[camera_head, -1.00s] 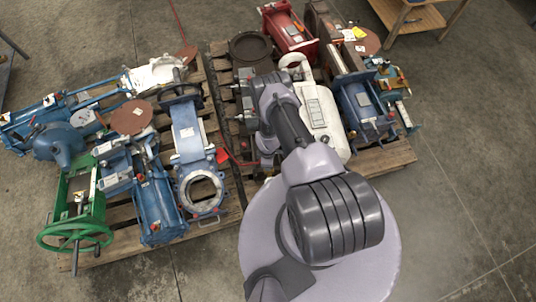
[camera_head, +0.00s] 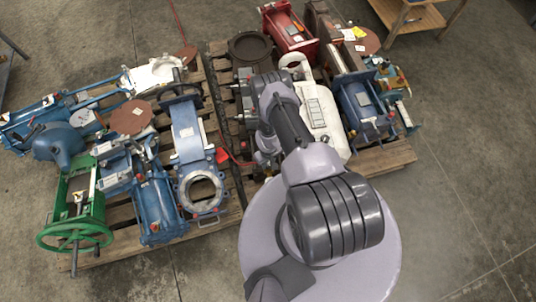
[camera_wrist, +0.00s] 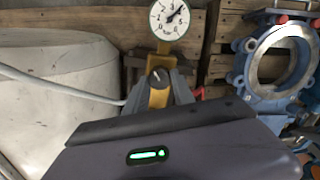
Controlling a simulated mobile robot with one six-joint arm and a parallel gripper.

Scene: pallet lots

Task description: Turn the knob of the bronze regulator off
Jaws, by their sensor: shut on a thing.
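The bronze regulator (camera_wrist: 157,98) is in the upper middle of the wrist view, a yellow-brown body with a round white dial gauge (camera_wrist: 170,18) above it. Its small grey knob (camera_wrist: 159,75) shows a pale line on its face, tilted slightly from upright. My gripper (camera_wrist: 158,86) has its grey fingers on both sides of the knob and is shut on it. The gripper's dark housing covers the lower part of the regulator. In the head view my arm hides the regulator and the gripper.
A pale cylinder (camera_wrist: 60,85) stands left of the regulator, with a light hose in front. A blue valve (camera_wrist: 238,78) with a round opening is at right. Pallets (camera_head: 385,160) hold several valves and actuators. The floor (camera_head: 460,200) at right is clear.

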